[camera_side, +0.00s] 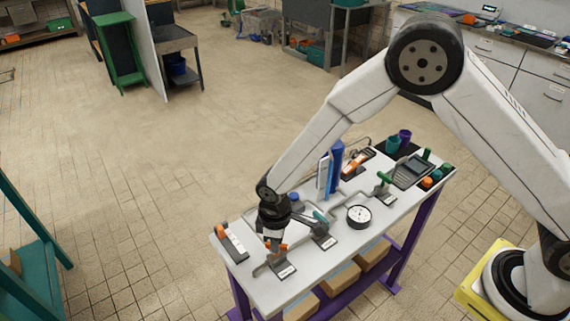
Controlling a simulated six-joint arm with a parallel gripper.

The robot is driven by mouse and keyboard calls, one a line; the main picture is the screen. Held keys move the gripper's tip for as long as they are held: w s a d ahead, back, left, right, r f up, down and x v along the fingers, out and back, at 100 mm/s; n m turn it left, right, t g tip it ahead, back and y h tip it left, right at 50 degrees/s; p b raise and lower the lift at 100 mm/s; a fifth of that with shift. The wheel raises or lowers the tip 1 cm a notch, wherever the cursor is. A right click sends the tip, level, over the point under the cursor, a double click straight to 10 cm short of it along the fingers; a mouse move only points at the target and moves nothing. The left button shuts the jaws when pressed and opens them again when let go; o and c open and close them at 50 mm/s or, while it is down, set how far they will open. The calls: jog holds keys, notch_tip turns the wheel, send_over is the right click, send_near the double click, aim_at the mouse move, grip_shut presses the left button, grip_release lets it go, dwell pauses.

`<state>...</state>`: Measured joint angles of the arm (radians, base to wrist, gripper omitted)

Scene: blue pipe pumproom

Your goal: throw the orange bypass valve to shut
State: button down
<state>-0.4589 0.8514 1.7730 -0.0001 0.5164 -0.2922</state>
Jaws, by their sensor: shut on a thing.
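My gripper (274,243) points down over the front left part of the white-topped bench. It is shut on the orange handle (283,247) of a valve, of which only a small orange part shows beside the fingers. The valve's grey body (266,266) and its dark base with a white label (286,271) sit just below, near the bench's front edge. The fingers hide most of the handle, so I cannot tell its exact angle.
The bench (330,262) also bears another orange-handled unit (222,233) at the left end, a teal-handled valve (321,217), a round gauge (358,215), a blue upright cylinder (336,165) and a green-handled valve (384,181). Grey pipes run between them.

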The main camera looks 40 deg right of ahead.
jog(key=m, duration=0.4)
jog(key=shift+m, duration=0.3)
jog(key=m, duration=0.4)
dwell(0.3)
jog(key=c, duration=0.6)
grip_release()
jog(key=shift+c, duration=0.2)
jog(key=shift+r, duration=0.1)
jog(key=shift+r, duration=3.8)
jog(key=shift+d, duration=0.1)
